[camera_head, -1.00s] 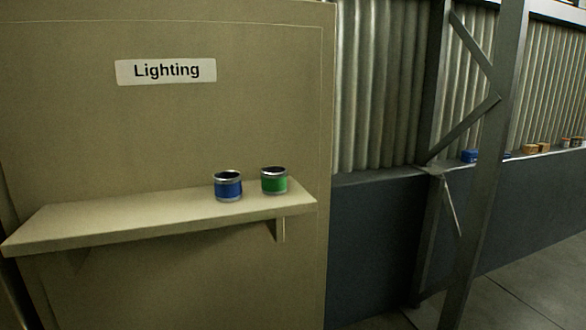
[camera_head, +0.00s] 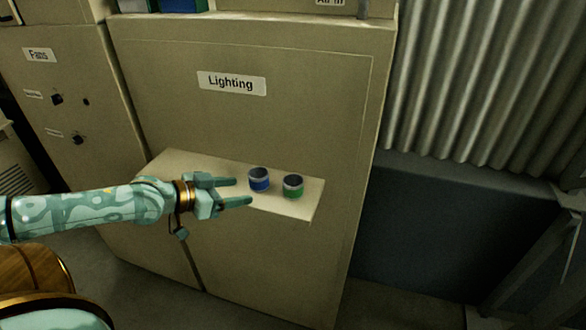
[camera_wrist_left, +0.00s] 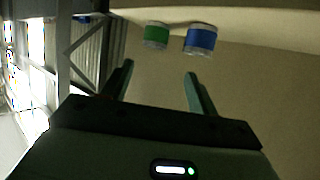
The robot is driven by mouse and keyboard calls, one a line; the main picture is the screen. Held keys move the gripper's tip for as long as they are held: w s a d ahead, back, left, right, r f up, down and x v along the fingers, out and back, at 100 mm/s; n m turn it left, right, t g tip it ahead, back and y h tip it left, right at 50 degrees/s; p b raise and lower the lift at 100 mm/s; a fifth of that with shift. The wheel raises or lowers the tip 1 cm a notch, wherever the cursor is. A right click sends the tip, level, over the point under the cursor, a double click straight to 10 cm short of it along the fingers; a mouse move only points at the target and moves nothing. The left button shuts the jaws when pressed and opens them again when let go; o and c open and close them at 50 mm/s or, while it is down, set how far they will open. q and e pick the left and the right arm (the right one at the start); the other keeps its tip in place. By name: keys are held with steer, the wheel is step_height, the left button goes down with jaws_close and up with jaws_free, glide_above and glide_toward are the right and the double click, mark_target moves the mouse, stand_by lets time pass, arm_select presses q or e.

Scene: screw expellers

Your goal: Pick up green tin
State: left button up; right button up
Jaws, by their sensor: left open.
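The green tin (camera_head: 293,187) stands upright on the shelf (camera_head: 270,206) near its right end. A blue tin (camera_head: 259,180) stands just left of it, with a small gap between them. My left gripper (camera_head: 244,191) is open and empty. In the head view it points right, at the shelf, with its fingertips short of the blue tin. In the left wrist view the gripper (camera_wrist_left: 158,72) shows both fingers apart. The green tin (camera_wrist_left: 157,36) and the blue tin (camera_wrist_left: 200,39) appear beyond the fingertips there. My right gripper is not in view.
The shelf is fixed to a beige cabinet (camera_head: 300,70) labelled "Lighting". A cabinet labelled "Fans" (camera_head: 60,60) stands at the left. Dark wall panelling and corrugated metal (camera_head: 450,80) are at the right. The floor below is partly visible.

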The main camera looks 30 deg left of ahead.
arm_select(q)
steer(key=b, duration=0.3)
glide_toward(284, 185)
steer(key=x, duration=0.4)
steer(key=shift+w, duration=0.5)
steer(key=x, duration=0.4)
steer(key=p+x, duration=0.1)
steer(key=x, duration=0.1)
steer(key=shift+d+f, duration=0.1)
steer(key=shift+d, duration=0.3)
steer(key=c, duration=0.7)
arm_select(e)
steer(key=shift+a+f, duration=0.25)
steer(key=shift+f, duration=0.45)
